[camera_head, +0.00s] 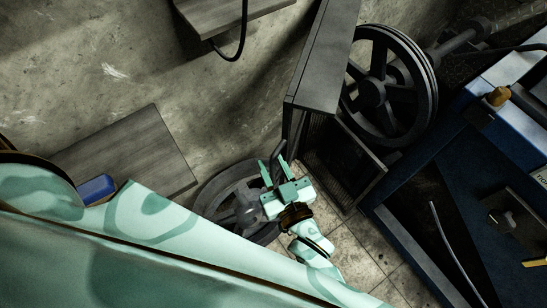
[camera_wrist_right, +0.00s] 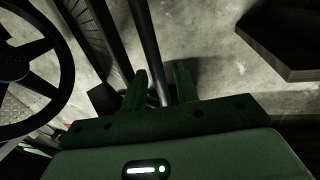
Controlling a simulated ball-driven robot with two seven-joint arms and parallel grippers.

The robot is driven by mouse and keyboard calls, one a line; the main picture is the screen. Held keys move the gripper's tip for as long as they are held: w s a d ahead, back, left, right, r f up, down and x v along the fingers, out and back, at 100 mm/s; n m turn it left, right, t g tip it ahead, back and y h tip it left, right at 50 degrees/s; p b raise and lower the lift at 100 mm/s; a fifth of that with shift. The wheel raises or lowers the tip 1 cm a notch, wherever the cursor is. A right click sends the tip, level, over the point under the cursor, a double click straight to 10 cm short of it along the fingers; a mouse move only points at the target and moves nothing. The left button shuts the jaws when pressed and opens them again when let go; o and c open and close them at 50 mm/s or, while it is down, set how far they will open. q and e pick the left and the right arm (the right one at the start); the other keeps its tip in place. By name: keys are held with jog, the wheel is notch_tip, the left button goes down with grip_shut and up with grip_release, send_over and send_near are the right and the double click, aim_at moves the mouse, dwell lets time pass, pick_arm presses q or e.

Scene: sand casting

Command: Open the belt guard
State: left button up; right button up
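The belt guard (camera_head: 322,60) is a long dark grey box-like cover with a mesh side, standing beside a large spoked pulley wheel (camera_head: 372,92) in the head view. A dark bar, seemingly the guard's handle (camera_wrist_right: 147,45), runs down between my right gripper's fingers in the right wrist view. My right gripper (camera_head: 273,165) is at the guard's lower left end, above a second wheel (camera_head: 222,195). Its two fingers (camera_wrist_right: 161,72) stand apart, one on each side of the bar, with a gap visible. Whether either finger touches the bar is unclear. My left gripper is not in view.
A blue machine (camera_head: 450,190) fills the right side of the head view. A flat grey board (camera_head: 135,150) lies at the left, and a grey slab (camera_head: 225,12) is at the top. Concrete floor is clear between them.

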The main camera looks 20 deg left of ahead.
jog(key=shift+s+d, duration=0.25)
jog(key=shift+d, duration=0.1)
jog(key=p+v, duration=0.3)
jog(key=v, duration=1.2)
jog(key=shift+d, duration=0.15)
jog(key=shift+s, duration=0.15)
